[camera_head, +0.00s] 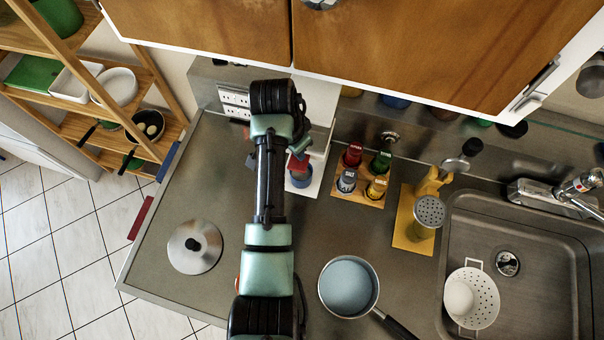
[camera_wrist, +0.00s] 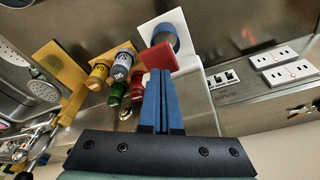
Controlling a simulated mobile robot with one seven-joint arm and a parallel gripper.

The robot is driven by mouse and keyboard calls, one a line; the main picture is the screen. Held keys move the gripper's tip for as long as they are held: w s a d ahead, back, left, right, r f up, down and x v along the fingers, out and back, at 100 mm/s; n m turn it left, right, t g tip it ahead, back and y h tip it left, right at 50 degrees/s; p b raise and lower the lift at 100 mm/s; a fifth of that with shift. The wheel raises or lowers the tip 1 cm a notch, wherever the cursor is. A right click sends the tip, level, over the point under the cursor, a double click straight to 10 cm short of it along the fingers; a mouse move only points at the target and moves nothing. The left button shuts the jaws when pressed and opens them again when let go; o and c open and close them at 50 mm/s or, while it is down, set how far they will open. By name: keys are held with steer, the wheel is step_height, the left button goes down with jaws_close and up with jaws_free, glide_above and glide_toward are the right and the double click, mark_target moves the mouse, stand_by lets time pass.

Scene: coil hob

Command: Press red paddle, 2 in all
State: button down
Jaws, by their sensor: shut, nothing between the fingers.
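The red paddle (camera_wrist: 159,58) is a flat red plate in front of a round blue part (camera_wrist: 163,36) on a white board (camera_wrist: 183,32). In the head view the red paddle (camera_head: 298,163) shows just right of my arm, partly covered by it, above the blue part (camera_head: 301,178). My gripper (camera_wrist: 161,74) has its two blue fingers shut together and empty. In the wrist view the fingertips lie at the paddle's lower edge; I cannot tell whether they touch it. In the head view the fingers are mostly hidden by my arm.
Several coloured-lid jars (camera_head: 363,175) stand in a wooden rack right of the white board. Wall sockets (camera_head: 234,97) are behind. A pot lid (camera_head: 194,247) and a saucepan (camera_head: 348,286) sit nearer on the counter. Wooden cupboards (camera_head: 400,40) overhang the back. A sink (camera_head: 560,290) is right.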

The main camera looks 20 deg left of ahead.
steer(key=shift+r+p, duration=2.3)
steer(key=shift+r, duration=0.3)
steer(key=shift+f, duration=0.1)
